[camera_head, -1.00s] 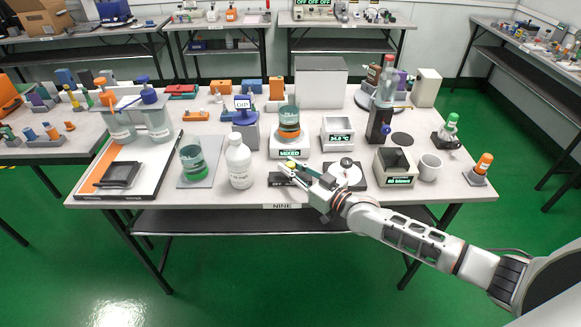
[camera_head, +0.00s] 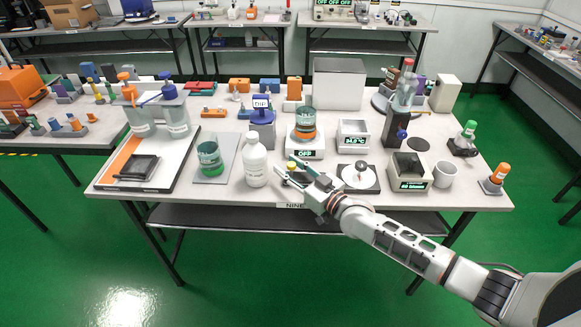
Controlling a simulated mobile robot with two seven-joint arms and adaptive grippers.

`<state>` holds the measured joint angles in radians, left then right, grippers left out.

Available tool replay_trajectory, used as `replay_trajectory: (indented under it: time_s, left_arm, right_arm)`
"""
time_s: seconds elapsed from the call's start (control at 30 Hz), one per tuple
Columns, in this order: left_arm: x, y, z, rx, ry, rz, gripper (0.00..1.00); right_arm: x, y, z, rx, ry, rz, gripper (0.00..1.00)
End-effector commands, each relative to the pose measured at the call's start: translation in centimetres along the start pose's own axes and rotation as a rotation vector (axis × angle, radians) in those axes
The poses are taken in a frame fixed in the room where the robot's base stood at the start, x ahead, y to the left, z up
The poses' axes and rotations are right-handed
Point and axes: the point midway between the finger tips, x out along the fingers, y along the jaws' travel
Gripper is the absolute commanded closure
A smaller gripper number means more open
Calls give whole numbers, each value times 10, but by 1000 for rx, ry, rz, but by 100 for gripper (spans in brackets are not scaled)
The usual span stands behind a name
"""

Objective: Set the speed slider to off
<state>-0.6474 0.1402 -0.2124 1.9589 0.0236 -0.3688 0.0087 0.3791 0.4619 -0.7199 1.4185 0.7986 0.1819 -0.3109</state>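My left gripper is not in view.
A white bottle (camera_head: 255,163) stands just left of my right gripper. A white round dish on a dark plate (camera_head: 358,177), a tester box (camera_head: 410,171) and a mug (camera_head: 445,174) stand to the right. A beaker with green liquid (camera_head: 210,158) stands further left.

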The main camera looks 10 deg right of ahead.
Motion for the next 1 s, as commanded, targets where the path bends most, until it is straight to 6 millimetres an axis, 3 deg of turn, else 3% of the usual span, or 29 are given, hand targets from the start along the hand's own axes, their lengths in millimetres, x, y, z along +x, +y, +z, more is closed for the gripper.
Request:
replay_trajectory:
  time_s: [0.23,0.37,0.8,1.0]
  left_arm:
    - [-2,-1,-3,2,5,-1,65]
    - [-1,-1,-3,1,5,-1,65]
    - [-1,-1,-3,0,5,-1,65]
    - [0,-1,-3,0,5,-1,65]
  right_arm:
    - [-3,1,1,0,-2,1,65]
    - [-15,1,2,1,-2,2,65]
    - [-97,0,1,0,-3,0,65]
    - [-116,0,0,0,-1,0,65]
